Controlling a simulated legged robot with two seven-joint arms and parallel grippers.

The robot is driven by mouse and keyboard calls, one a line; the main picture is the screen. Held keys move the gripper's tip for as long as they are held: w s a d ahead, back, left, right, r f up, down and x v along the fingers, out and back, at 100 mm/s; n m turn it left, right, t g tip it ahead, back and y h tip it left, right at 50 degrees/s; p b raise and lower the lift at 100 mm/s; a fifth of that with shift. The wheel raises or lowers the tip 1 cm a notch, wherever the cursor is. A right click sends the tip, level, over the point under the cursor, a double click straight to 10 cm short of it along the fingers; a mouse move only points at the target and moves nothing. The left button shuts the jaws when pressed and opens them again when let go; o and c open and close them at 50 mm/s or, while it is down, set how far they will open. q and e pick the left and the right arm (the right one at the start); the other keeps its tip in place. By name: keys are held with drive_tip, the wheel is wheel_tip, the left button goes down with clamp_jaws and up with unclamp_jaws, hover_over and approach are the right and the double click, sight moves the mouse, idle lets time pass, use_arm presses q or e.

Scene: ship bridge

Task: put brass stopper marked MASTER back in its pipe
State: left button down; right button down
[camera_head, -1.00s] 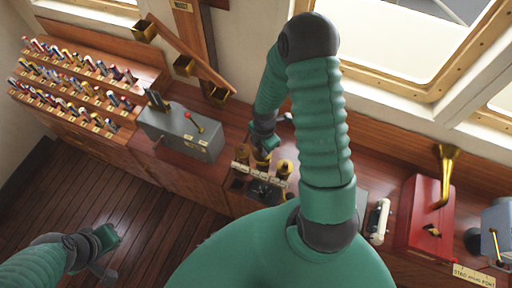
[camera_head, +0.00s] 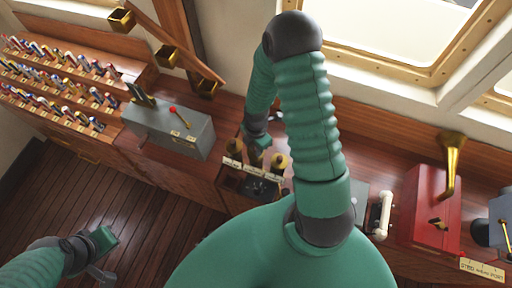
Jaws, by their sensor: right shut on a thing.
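A row of brass pipes stands on the console, with a left brass pipe (camera_head: 235,148) and a right brass pipe (camera_head: 280,161) showing beside the middle one. Small pale labels (camera_head: 255,171) run in front of them, too small to read. My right gripper (camera_head: 257,146) is over the middle of the row, pointing down, shut on a brass stopper (camera_head: 256,157). The stopper is mostly hidden by the gripper, and I cannot tell whether it is in a pipe or just above it. My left gripper (camera_head: 107,257) hangs over the floor at lower left, away from the console.
A grey box with a red-knobbed lever (camera_head: 165,130) stands left of the pipes. A rack of coloured rolls (camera_head: 60,85) is further left. A white handset (camera_head: 381,214) and a red box with a brass horn (camera_head: 430,210) are on the right. Wooden floor lies open at lower left.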

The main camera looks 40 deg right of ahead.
drive_tip(key=shift+s+d, duration=0.15)
drive_tip(key=c, duration=1.6)
unclamp_jaws()
drive_tip(key=shift+c, duration=0.2)
drive_tip(key=o, duration=0.4)
drive_tip(key=shift+s+a+r, duration=0.1)
drive_tip(key=shift+a+r, duration=0.05)
drive_tip(key=shift+a, duration=0.25)
drive_tip(key=shift+o, duration=0.2)
drive_tip(key=shift+a, duration=0.2)
drive_tip(key=shift+d+r, duration=0.15)
drive_tip(key=r, duration=0.8)
drive_tip(key=shift+w+d, duration=0.2)
drive_tip(key=shift+d, duration=0.15)
wheel_tip(320, 180, up, 9)
drive_tip(key=a, duration=0.2)
use_arm(q)
drive_tip(key=s+b+x, duration=0.3)
drive_tip(key=b+x, duration=1.1)
drive_tip(key=shift+s+a+f+b, duration=0.3)
drive_tip(key=shift+f+b, duration=0.1)
drive_tip(key=shift+f, duration=0.2)
use_arm(e)
drive_tip(key=s+a+f+m+t, duration=0.2)
drive_tip(key=a+f+m, duration=0.8)
drive_tip(key=f+m, duration=0.4)
drive_tip(key=m, duration=0.3)
drive_tip(key=shift+s+t, duration=0.3)
drive_tip(key=shift+s, duration=0.05)
